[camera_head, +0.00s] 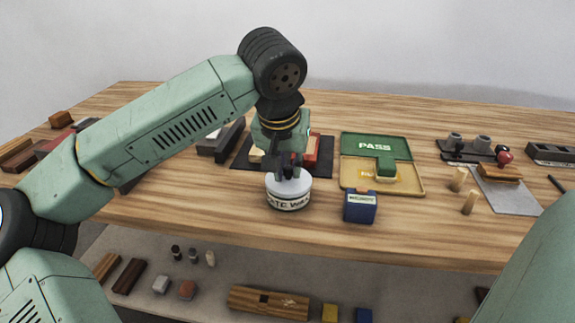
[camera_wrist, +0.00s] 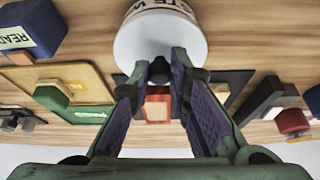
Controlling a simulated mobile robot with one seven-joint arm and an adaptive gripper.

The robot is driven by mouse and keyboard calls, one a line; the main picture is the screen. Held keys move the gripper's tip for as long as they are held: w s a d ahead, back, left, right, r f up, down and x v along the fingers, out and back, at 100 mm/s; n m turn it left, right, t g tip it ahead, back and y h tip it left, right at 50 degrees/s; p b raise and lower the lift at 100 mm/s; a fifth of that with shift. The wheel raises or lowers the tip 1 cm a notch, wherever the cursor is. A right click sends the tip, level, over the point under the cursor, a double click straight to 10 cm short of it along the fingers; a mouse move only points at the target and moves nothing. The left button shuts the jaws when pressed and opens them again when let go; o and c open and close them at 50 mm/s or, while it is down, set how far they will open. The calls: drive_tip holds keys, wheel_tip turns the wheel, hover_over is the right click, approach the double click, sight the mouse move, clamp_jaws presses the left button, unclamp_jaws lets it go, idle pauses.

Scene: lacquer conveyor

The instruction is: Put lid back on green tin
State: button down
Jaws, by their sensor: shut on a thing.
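A round, pale grey-white tin (camera_head: 289,201) with dark lettering ending in "WAX" stands upright near the table's front edge. A pale lid (camera_head: 274,183) with a dark knob covers its top; I cannot tell whether it is fully seated. My gripper (camera_head: 289,174) points down over the tin and is shut on the lid's knob. In the wrist view my gripper (camera_wrist: 160,72) has its fingertips on both sides of the knob, against the pale lid (camera_wrist: 150,40). The fingers hide part of the lid. I see no tin with a clearly green body.
A blue box (camera_head: 360,208) stands close right of the tin. Behind it lies a green-and-yellow "PASS" board (camera_head: 415,187) bearing a green block (camera_head: 386,166). A dark mat (camera_head: 243,165) with a red block (camera_head: 312,150) lies behind my gripper. Bare wood lies left of the tin.

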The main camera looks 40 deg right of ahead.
idle(0.3)
drive_tip(key=c, duration=1.4)
unclamp_jaws()
drive_tip(key=o, duration=0.5)
drive_tip(key=shift+c, duration=0.2)
drive_tip(key=shift+r, duration=0.1)
drive_tip(key=shift+r+p, duration=2.75)
drive_tip(key=shift+r, duration=0.7)
drive_tip(key=shift+c, duration=0.6)
